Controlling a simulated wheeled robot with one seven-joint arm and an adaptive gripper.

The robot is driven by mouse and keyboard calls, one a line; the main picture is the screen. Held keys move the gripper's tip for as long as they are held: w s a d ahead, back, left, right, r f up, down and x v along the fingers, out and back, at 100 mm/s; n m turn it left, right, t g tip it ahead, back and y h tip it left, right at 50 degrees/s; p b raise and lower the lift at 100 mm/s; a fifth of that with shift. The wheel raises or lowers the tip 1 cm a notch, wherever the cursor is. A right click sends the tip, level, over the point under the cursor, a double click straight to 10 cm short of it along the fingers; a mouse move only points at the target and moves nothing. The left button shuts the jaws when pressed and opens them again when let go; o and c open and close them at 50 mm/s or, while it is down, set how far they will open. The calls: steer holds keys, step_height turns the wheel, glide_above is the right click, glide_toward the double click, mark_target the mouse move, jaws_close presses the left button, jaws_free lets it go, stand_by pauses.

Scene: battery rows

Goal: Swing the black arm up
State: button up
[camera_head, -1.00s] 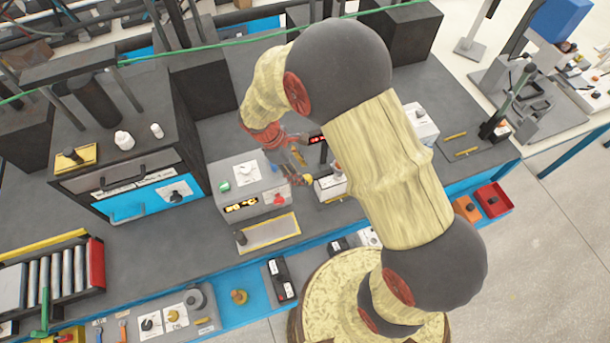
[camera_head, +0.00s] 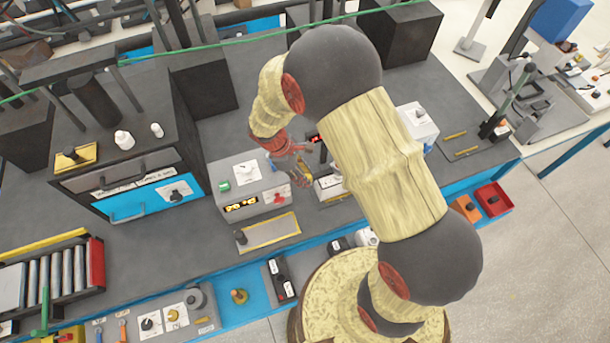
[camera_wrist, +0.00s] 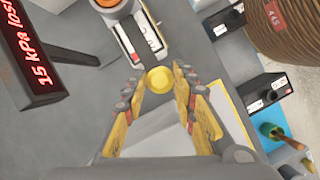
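My gripper (camera_wrist: 160,88) shows in the wrist view with its yellow fingers spread apart. A round yellow knob (camera_wrist: 159,80) is in the gap near the fingertips; I cannot tell whether either finger touches it. In the head view my gripper (camera_head: 300,172) is low over the bench, beside the grey control box with the white top label (camera_head: 247,172). I cannot tell which part is the black arm: a dark sloping lever (camera_head: 508,105) stands at the right end of the bench, apart from my gripper. Anything under my gripper is partly hidden.
A black display with red text (camera_wrist: 40,50) stands close on the left in the wrist view. A brown coil (camera_wrist: 285,25) is at upper right.

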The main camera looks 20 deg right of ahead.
steer(key=c, duration=0.6)
jaws_close()
steer(key=shift+r+p, duration=0.65)
steer(key=r+y+p, duration=0.1)
steer(key=r+p, duration=0.1)
steer(key=d+r+y+p, duration=0.1)
steer(key=r+p, duration=0.1)
steer(key=r+y+p, duration=0.1)
steer(key=r+p, duration=0.1)
steer(key=shift+d+r, duration=0.25)
steer(key=shift+d, duration=0.15)
steer(key=d+r+y+b, duration=0.1)
steer(key=d+r+y, duration=0.9)
steer(key=d+r, duration=0.4)
steer(key=shift+d+n, duration=0.4)
steer(key=shift+d, duration=1.25)
